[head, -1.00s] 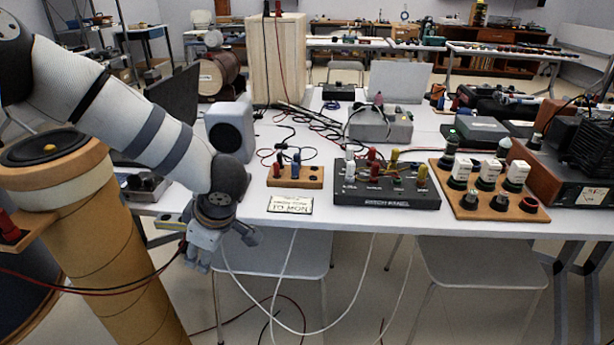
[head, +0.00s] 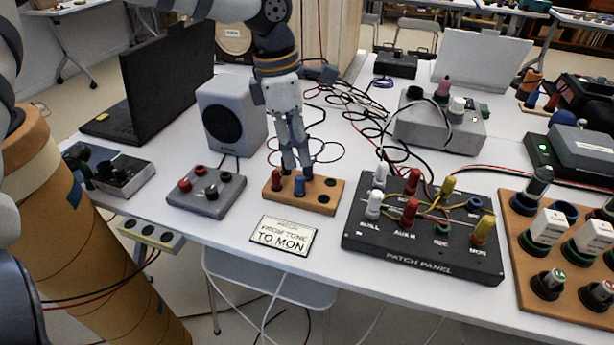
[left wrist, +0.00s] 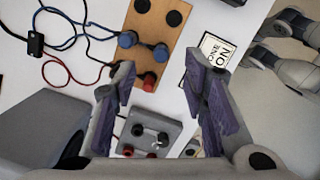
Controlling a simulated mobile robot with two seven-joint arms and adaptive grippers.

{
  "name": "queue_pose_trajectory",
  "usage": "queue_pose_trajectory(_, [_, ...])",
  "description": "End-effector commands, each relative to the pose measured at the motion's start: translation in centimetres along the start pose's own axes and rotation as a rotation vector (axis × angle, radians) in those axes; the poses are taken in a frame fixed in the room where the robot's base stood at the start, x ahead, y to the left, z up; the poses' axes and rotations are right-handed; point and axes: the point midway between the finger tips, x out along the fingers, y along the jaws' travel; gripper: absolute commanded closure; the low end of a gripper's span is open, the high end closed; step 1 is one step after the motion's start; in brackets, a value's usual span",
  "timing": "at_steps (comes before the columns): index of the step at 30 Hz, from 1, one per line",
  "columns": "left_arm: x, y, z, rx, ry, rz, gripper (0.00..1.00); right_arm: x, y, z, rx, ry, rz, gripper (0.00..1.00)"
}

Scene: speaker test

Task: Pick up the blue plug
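The blue plug (head: 299,186) stands upright in a wooden socket block (head: 325,206), beside a red plug (head: 277,181). My left gripper (head: 296,171) points down just above and behind these plugs in the head view. Its two fingers are apart with nothing held between them. In the left wrist view, the blue plug (left wrist: 158,53) shows beyond the spread fingertips (left wrist: 158,62), with the red plug (left wrist: 148,81) nearer. I cannot tell whether a finger touches a plug. My right gripper is not in view.
A grey socket box (head: 206,193) is left of the block and a black patch panel (head: 420,256) with several plugs is right. A label card (head: 283,236) lies in front. A speaker (head: 231,117) and loose cables are behind.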

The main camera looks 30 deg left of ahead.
Motion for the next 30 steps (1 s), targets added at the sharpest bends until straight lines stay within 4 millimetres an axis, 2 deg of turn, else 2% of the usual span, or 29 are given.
queue_pose_trajectory(1, [1.4,-0.1,-0.1,0.000,0.006,-0.006,0.60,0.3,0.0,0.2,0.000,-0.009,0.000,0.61])
queue_pose_trajectory(5, [2.9,-0.1,-0.1,0.000,0.004,-0.003,0.60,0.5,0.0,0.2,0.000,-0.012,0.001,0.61])
queue_pose_trajectory(12, [7.2,-0.4,-0.8,0.001,0.005,-0.004,0.60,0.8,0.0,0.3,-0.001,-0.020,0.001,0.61])
queue_pose_trajectory(15, [8.0,-0.4,-0.8,0.000,0.002,-0.002,0.60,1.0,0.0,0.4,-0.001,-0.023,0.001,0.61])
queue_pose_trajectory(21, [7.9,-0.3,-0.7,0.000,0.000,0.000,0.60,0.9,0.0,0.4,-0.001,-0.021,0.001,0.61])
queue_pose_trajectory(26, [7.9,-0.3,-0.7,0.000,0.001,-0.001,0.97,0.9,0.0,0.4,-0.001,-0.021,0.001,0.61])
queue_pose_trajectory(27, [7.9,-0.3,-0.7,0.000,0.001,-0.001,1.00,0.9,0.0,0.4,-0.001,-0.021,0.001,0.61])
queue_pose_trajectory(30, [7.9,-0.3,-0.7,0.000,0.001,-0.001,1.00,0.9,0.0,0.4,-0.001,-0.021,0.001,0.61])
